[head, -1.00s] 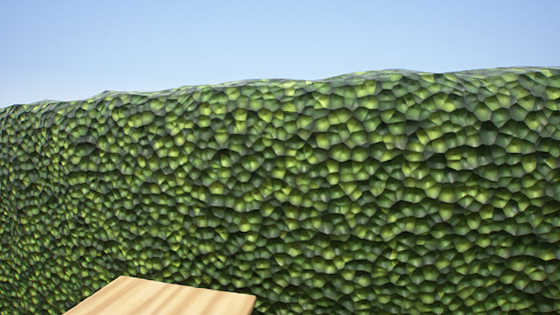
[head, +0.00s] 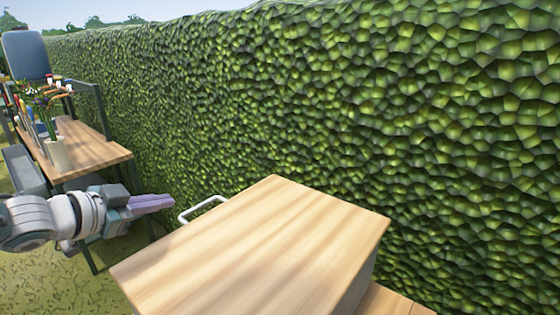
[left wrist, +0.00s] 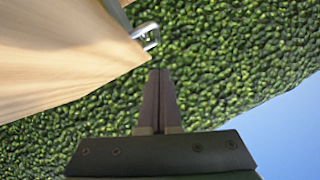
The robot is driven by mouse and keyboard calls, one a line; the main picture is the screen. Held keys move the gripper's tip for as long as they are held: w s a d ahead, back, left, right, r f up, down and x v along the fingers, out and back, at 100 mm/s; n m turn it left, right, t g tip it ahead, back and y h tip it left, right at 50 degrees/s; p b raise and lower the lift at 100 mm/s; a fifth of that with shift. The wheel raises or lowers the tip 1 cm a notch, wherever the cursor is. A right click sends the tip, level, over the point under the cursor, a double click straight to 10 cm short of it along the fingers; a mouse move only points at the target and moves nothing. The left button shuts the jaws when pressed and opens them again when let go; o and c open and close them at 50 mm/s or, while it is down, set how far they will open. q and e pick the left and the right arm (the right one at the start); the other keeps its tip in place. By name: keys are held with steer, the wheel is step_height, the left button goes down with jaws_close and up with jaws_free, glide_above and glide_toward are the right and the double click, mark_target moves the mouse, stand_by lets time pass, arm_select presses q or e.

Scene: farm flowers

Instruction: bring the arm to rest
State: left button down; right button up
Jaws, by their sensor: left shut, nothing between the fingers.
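My left arm comes in from the left in the head view. Its gripper (head: 172,201) is shut and empty, with its fingers held together and pointing right. It is in the air to the left of a wooden-topped cabinet or cart (head: 250,250), short of its white handle (head: 203,208). In the left wrist view the closed fingers (left wrist: 158,75) point toward the hedge, with the wooden top (left wrist: 55,50) at the upper left and the handle (left wrist: 146,36) beyond the tips. My right gripper is not in view.
A tall green hedge (head: 330,100) runs behind everything. At the left stands a wooden table (head: 92,148) with a pale vase (head: 57,154) of flowers on it and a blue-grey chair back (head: 25,55) behind. Grass (head: 60,285) is open at the lower left.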

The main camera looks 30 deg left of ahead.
arm_select(q)
steer(key=p+v, duration=0.2)
steer(key=v, duration=0.4)
steer(key=shift+a+r, duration=0.3)
steer(key=shift+a, duration=0.05)
